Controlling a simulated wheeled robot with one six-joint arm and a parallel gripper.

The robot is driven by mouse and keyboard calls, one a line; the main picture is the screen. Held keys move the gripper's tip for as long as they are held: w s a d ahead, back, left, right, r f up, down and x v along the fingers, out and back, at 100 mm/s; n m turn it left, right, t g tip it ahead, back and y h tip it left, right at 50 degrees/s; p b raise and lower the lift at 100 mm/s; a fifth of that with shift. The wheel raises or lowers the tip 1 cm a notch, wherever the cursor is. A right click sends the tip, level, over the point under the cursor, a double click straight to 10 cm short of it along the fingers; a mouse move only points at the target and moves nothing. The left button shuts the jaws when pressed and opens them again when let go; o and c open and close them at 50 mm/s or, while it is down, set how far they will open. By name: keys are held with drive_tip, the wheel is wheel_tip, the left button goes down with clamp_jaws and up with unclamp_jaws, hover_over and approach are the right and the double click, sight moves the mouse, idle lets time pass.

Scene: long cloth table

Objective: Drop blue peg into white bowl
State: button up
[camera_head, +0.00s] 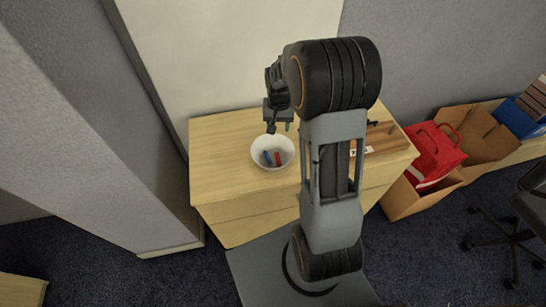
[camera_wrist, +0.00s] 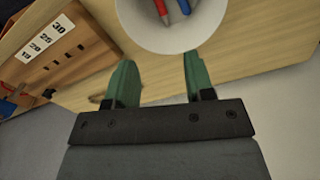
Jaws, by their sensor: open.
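The white bowl (camera_head: 284,144) stands on the wooden table, left of my arm in the head view. In it lie a blue peg (camera_head: 267,158) and a red peg (camera_head: 277,158). In the wrist view the bowl (camera_wrist: 150,40) is at the top, with the blue peg (camera_wrist: 184,6) and the red peg (camera_wrist: 162,11) inside, both cut by the edge. My gripper (camera_wrist: 158,75) has its green fingers apart with nothing between them. It also shows above the far rim of the bowl in the head view (camera_head: 279,127).
A wooden board (camera_wrist: 65,45) with number labels and holes lies beside the bowl; my arm partly hides it in the head view. The table (camera_head: 215,165) is clear left of the bowl. Boxes, a red bag (camera_head: 437,150) and a chair stand at right.

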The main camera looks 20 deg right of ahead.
drive_tip(key=shift+r, duration=1.4)
drive_tip(key=s+a+r+n+t, duration=0.2)
drive_tip(key=s+a+r, duration=0.2)
drive_tip(key=s, duration=0.4)
drive_tip(key=s+a+r+n+t, duration=0.2)
drive_tip(key=s+a+r+n, duration=0.1)
drive_tip(key=s+a+r, duration=0.2)
drive_tip(key=shift+s+a+r, duration=0.25)
drive_tip(key=shift+s+r, duration=0.7)
drive_tip(key=shift+s, duration=0.7)
